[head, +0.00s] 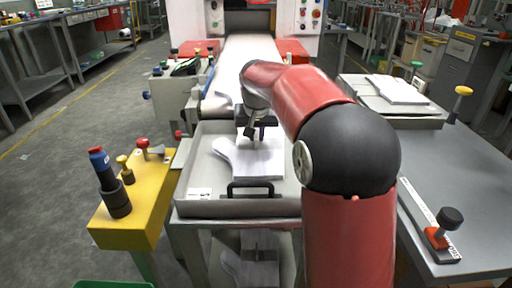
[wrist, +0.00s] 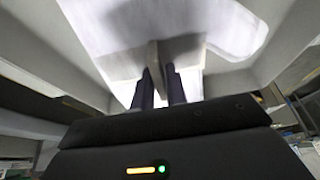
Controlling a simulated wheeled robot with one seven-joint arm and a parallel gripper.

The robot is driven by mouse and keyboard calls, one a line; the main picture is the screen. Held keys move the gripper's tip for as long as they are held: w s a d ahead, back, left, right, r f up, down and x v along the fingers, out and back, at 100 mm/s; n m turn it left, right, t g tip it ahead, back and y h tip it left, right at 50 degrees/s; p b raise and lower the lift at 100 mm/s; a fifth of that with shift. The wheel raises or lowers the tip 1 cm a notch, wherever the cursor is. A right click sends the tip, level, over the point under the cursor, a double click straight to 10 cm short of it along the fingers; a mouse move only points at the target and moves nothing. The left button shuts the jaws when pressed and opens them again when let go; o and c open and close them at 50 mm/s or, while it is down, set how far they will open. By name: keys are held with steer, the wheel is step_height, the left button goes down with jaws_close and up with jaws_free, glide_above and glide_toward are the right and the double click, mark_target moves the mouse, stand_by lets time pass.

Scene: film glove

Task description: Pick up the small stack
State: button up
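A small stack of white sheets (head: 249,162), cut in a glove-like shape, lies in a shallow grey tray (head: 240,208). My gripper (head: 257,143) points down over the stack from its far side. In the wrist view, the two dark fingers of my gripper (wrist: 161,90) stand apart with a narrow gap. A pale grey strip (wrist: 154,62) shows in line with this gap. I cannot tell what it is or whether the fingers touch it. The white stack (wrist: 110,30) fills the view beyond the fingertips. My arm hides the tray's right side.
A black handle (head: 250,187) is on the tray's near wall. A yellow stand (head: 133,205) with knobs stands at left. A conveyor belt (head: 250,62) lies behind. Another white stack (head: 397,90) lies on the right table, and white sheets (head: 252,268) show below the tray.

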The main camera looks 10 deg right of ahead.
jaws_close()
steer(key=shift+r, duration=0.1)
